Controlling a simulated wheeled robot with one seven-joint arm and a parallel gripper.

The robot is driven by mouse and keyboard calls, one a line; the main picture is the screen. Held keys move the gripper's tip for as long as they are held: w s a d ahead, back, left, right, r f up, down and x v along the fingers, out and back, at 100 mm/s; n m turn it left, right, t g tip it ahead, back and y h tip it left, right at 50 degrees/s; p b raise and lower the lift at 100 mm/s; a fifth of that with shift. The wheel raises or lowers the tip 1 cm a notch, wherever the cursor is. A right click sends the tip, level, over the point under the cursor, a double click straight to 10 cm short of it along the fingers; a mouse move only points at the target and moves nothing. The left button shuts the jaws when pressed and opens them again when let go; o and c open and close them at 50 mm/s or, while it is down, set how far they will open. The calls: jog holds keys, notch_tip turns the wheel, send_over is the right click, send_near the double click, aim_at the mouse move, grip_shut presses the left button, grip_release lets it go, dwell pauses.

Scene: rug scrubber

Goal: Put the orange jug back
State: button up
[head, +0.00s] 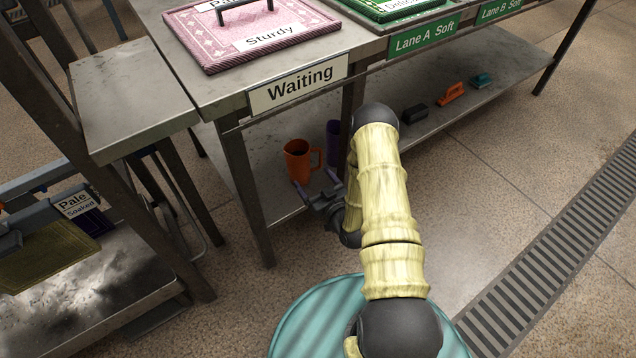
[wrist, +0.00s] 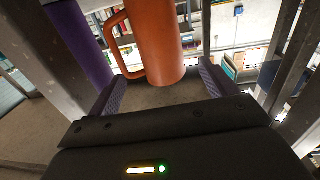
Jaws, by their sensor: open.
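The orange jug (head: 297,163) stands upright on the lower shelf under the "Waiting" table, its handle toward the right in the head view. In the wrist view the orange jug (wrist: 158,40) is large and central, its handle on the left. My gripper (head: 318,183) is open, with its purple-padded fingers directed at the jug, close in front of it. In the wrist view the jug's near end shows at the gap of my gripper (wrist: 161,80), with visible space to the fingers. I cannot tell how deep it is between them.
A table leg (head: 243,195) stands left of the jug. Brushes (head: 452,93) lie farther right on the shelf.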

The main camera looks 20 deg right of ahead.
aim_at(304, 156)
jog(key=w+r+g, duration=0.1)
jog(key=r, duration=0.1)
jog(key=w+r+n+g, duration=0.1)
jog(key=r, duration=0.1)
jog(key=w+r+g+h, duration=0.1)
jog(key=r+g, duration=0.1)
jog(key=shift+w+a, duration=0.25)
jog(key=shift+a, duration=0.05)
jog(key=s+r+m+g+h, duration=0.1)
jog(key=s+r+m+g, duration=0.1)
jog(key=s+r+g, duration=0.3)
jog(key=s+a+r+m+g+h, duration=0.1)
jog(key=s+r+g, duration=0.4)
jog(key=s+r, duration=0.7)
jog(key=s+h, duration=0.1)
jog(key=s, duration=0.5)
jog(key=shift+s+a+r+m+g, duration=0.15)
jog(key=shift+s+a+m+g, duration=0.15)
jog(key=shift+s+m, duration=0.1)
jog(key=w+p+v, duration=0.3)
jog(key=p+v, duration=1.2)
jog(key=w+a+r+p+v, duration=0.1)
jog(key=w+p+v, duration=0.3)
jog(key=p+v, duration=1.1)
jog(key=w+r+p+v, duration=0.1)
jog(key=w+p+v, duration=0.2)
jog(key=p+v, duration=1.3)
jog(key=shift+w+a+r+p, duration=0.25)
jog(key=shift+r+p, duration=0.1)
jog(key=shift+p, duration=0.4)
